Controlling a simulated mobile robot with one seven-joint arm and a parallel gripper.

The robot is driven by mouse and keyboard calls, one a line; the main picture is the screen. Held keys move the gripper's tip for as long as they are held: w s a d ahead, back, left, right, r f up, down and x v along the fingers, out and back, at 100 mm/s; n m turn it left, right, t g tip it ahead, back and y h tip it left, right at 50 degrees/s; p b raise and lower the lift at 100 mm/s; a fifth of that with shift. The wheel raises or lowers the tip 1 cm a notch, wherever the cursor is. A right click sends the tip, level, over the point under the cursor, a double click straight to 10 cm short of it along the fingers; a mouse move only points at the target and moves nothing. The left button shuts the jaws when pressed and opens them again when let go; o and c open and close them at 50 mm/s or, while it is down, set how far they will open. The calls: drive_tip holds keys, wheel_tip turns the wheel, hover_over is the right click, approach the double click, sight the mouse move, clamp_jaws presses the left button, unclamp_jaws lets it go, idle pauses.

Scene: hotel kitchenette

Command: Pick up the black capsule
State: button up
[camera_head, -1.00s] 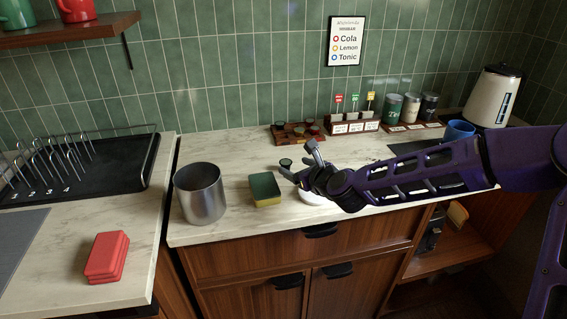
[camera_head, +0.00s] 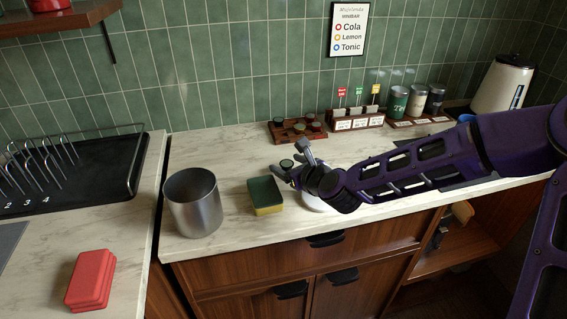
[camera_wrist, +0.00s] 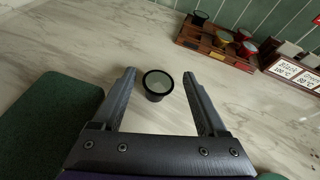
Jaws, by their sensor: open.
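The black capsule (camera_wrist: 158,86), a small dark cup with a grey-green lid, stands upright on the marble counter in the wrist view. It is between the two fingers of my gripper (camera_wrist: 159,75), near their tips, with a visible gap on each side. The gripper is open and holds nothing. In the head view the capsule (camera_head: 287,164) shows small at the left of my gripper (camera_head: 296,164), partly crowded by the fingers.
A green-and-yellow sponge (camera_head: 265,196) lies close left of the gripper, and a steel canister (camera_head: 193,204) stands further left. A wooden capsule rack (camera_head: 297,131) is behind. A white dish (camera_head: 312,203) is partly hidden under my arm. Counter between capsule and rack is clear.

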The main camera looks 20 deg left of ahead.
drive_tip(key=shift+w+a, duration=0.1)
clamp_jaws()
idle(0.5)
drive_tip(key=shift+r, duration=0.1)
